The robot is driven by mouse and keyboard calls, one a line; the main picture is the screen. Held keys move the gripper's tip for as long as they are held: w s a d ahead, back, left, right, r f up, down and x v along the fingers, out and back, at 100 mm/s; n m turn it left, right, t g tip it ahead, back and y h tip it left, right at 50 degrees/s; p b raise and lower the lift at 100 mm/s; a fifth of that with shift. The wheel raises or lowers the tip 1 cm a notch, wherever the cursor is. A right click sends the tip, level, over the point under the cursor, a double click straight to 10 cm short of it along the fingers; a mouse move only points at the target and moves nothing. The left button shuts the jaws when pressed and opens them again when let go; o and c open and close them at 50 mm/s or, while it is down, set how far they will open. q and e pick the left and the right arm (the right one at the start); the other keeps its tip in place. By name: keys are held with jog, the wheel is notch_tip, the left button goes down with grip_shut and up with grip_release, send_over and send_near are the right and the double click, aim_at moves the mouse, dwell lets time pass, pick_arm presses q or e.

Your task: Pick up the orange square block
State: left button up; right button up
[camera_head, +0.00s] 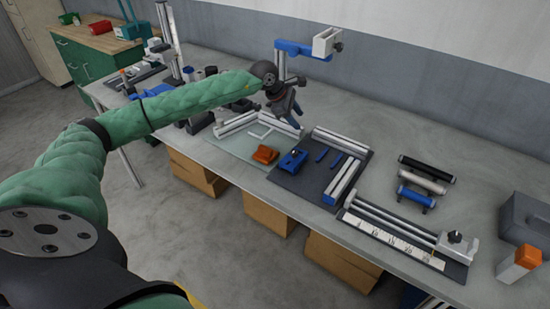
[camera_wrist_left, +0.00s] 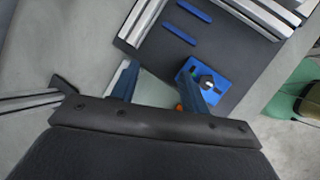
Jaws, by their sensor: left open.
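The orange block (camera_head: 265,154) lies on a pale green mat (camera_head: 228,148) near the front edge of the table. My left gripper (camera_head: 294,118) is above the table, behind and to the right of the block, apart from it. In the left wrist view the gripper (camera_wrist_left: 160,75) is open with nothing between its fingers. A small orange patch (camera_wrist_left: 180,107) shows beside the right finger, mostly hidden by it. My right gripper is not in view.
A blue block with a knob (camera_head: 292,161) sits right of the orange block on a dark mat (camera_head: 312,188) with metal rails. A white frame corner stands behind it. A ruler rail (camera_head: 395,236), a grey box (camera_head: 525,220) and an orange-topped white block (camera_head: 519,265) are at right.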

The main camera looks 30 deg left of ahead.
aim_at(265, 148)
pick_arm(q)
jog(key=s+a+f+m+g+y, duration=0.1)
jog(key=s+a, duration=0.1)
jog(key=s+a+f+m+g+y, duration=0.1)
jog(key=s+a+g+y, duration=0.1)
jog(key=a, duration=0.1)
jog(key=s+a+f+m+g+y, duration=0.1)
jog(key=s+a, duration=0.1)
jog(key=s, duration=0.1)
jog(key=shift+a+f+g+y, duration=0.1)
jog(key=shift+a+g+y, duration=0.2)
jog(key=shift+y, duration=0.1)
jog(key=shift+d+f+m, duration=0.15)
jog(key=shift+f+m, duration=0.15)
jog(key=shift+m, duration=0.1)
notch_tip(265, 148, down, 2)
jog(key=shift+f+p, duration=0.1)
jog(key=shift+p, duration=0.5)
jog(key=f+p, duration=0.1)
jog(key=f, duration=0.1)
jog(key=f+p, duration=0.2)
jog(key=shift+s, duration=0.4)
jog(key=shift+f, duration=0.5)
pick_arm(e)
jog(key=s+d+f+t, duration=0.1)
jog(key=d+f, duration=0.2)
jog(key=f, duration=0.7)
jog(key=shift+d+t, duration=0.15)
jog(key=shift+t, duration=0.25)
